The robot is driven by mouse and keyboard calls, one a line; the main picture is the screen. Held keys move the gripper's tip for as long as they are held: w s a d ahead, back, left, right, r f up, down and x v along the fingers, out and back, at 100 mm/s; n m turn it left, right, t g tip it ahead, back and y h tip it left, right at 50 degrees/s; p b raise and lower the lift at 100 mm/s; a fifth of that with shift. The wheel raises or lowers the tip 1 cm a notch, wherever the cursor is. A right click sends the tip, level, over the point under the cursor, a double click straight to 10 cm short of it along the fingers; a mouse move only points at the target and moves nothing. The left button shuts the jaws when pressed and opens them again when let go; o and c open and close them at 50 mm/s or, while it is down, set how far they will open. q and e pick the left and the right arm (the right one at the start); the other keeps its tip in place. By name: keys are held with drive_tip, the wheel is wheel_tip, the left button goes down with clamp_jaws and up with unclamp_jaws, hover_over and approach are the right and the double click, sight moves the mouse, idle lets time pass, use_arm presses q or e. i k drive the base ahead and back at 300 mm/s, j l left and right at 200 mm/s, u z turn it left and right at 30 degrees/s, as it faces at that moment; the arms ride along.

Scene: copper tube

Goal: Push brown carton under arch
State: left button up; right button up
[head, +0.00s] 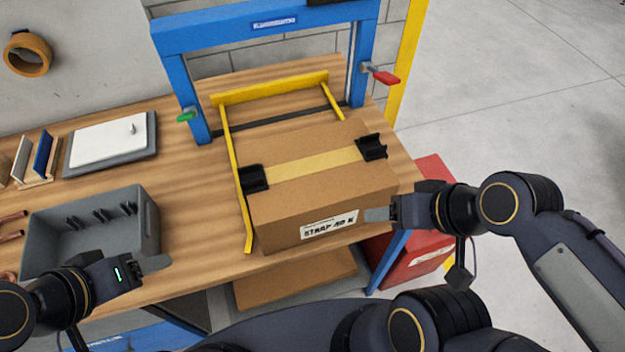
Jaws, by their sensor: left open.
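The brown carton (300,207) sits on the wooden bench, with a tan tape strip, two black corner pieces and a white label on its near face. The blue arch (262,30) stands behind it; the carton's far edge lies close to the dark strip (270,122) between the arch's posts. My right gripper (378,214) is at the right part of the carton's near face, its tip seeming to touch it; its jaw opening is not clear. My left gripper (155,264) is open and empty near the grey bin, left of the carton.
A yellow guide rail (238,190) runs along the carton's left side, with a yellow bar (270,88) beyond the arch. A grey bin (95,240), a white-topped box (110,135) and a red box (415,255) are nearby. A green handle (187,116) and red handle (385,78) stick out from the posts.

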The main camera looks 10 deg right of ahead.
sight(314, 184)
drive_tip(key=k, duration=0.4)
drive_tip(key=z, duration=0.4)
drive_tip(key=k+z, duration=0.1)
drive_tip(key=z, duration=0.65)
drive_tip(key=k+l+z, duration=0.1)
drive_tip(key=z, duration=0.3)
drive_tip(key=j+z, duration=0.55)
drive_tip(key=k+j, duration=0.05)
drive_tip(key=j, duration=0.05)
